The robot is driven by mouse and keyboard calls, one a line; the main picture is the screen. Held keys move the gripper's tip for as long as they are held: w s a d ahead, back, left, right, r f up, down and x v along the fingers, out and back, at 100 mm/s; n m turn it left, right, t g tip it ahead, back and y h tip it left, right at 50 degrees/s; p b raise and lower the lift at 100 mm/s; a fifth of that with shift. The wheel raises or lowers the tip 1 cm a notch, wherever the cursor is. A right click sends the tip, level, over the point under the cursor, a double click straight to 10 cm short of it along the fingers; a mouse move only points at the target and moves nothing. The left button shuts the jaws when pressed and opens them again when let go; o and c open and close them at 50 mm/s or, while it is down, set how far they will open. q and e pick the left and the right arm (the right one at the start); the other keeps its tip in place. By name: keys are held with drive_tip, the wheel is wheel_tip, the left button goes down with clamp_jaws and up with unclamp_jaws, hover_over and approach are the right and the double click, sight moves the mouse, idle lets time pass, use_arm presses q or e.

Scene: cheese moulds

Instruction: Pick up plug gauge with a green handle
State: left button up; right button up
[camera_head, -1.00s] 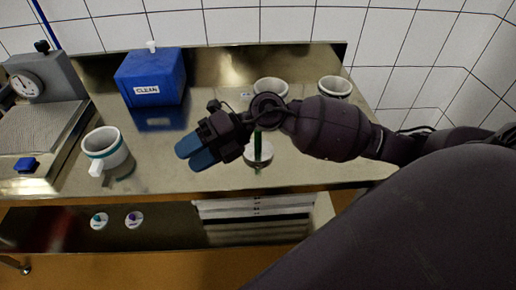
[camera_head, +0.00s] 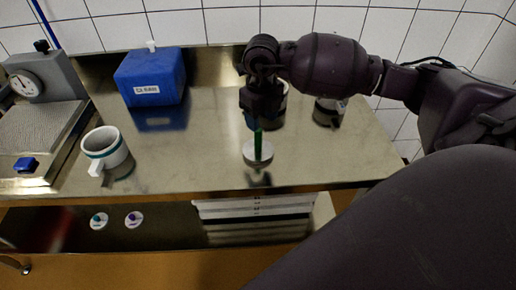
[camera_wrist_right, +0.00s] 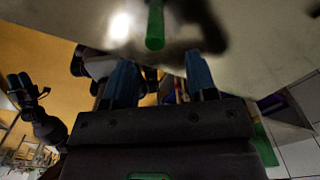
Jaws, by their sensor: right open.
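The plug gauge (camera_head: 258,155) stands upright on the steel table in the head view, its green handle pointing up from a round metal disc. My right gripper (camera_head: 251,122) points down at the top of the handle and overlaps it in this view. In the right wrist view, the blue fingers of my right gripper (camera_wrist_right: 161,80) are apart and empty. The green handle (camera_wrist_right: 155,25) shows ahead of them, in line with the gap. What looks like my left gripper (camera_wrist_right: 23,88) is at the far left of the wrist view, small and dark; its opening is unclear.
A white mug (camera_head: 105,150) with a teal band stands left of the gauge, and a blue box (camera_head: 151,77) labelled CLEAN is behind. A dial device (camera_head: 30,85) is at far left. Table between mug and gauge is clear.

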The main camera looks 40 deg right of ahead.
sight(258, 138)
wheel_tip(258, 138, down, 2)
drive_tip(key=shift+f, duration=0.2)
drive_tip(key=shift+w+a+f+b, duration=0.1)
drive_tip(key=shift+w+f, duration=0.05)
drive_tip(key=shift+f, duration=0.75)
drive_tip(key=shift+w+a+f+b, duration=0.1)
drive_tip(key=shift+w+f, duration=0.05)
drive_tip(key=shift+f, duration=0.8)
drive_tip(key=shift+w+a+f+b, duration=0.1)
drive_tip(key=shift+w+f, duration=0.05)
drive_tip(key=shift+f, duration=0.75)
drive_tip(key=shift+r, duration=0.1)
clamp_jaws()
